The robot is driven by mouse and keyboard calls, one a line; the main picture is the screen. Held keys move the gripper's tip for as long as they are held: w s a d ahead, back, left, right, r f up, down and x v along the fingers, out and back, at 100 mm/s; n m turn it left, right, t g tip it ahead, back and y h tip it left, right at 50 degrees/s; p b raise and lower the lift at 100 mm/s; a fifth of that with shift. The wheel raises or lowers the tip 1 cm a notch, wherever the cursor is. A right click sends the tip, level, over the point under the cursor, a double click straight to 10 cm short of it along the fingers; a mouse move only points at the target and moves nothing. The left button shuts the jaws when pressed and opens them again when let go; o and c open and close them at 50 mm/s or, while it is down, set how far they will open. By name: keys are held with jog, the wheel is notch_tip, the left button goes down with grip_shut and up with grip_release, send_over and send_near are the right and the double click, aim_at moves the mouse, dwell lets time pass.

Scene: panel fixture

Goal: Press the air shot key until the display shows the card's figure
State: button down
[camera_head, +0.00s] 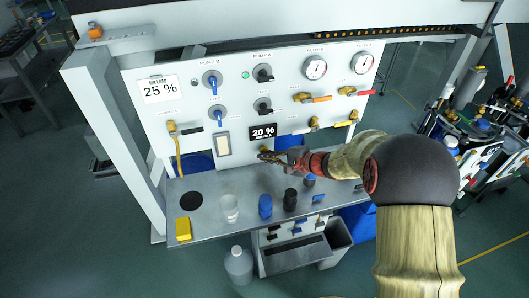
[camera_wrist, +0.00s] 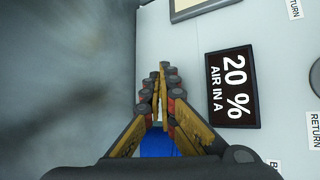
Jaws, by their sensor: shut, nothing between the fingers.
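The white card (camera_head: 159,89) at the panel's upper left reads 25 %. The dark display (camera_head: 263,131) at the panel's lower middle reads 20 %; in the wrist view (camera_wrist: 231,87) it reads 20 % AIR IN A, turned sideways. My gripper (camera_head: 264,155) is shut and empty, its fingertips just below the display in the head view. In the wrist view the fingertips (camera_wrist: 160,72) meet beside the display, clear of its face.
The panel carries blue and black knobs, gauges (camera_head: 315,68) and coloured valve levers. A framed pale plate (camera_head: 223,143) is left of the display. Below, the shelf (camera_head: 188,218) holds a yellow block (camera_head: 183,229), a clear cup (camera_head: 229,208) and blue and black containers.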

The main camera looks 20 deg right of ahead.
jog(key=shift+w, duration=0.45)
dwell(0.4)
jog(key=shift+s+b, duration=0.1)
jog(key=shift+b, duration=0.2)
jog(key=shift+s, duration=0.95)
jog(key=shift+s, duration=0.1)
jog(key=shift+s+b, duration=0.55)
jog(key=shift+s, duration=1.85)
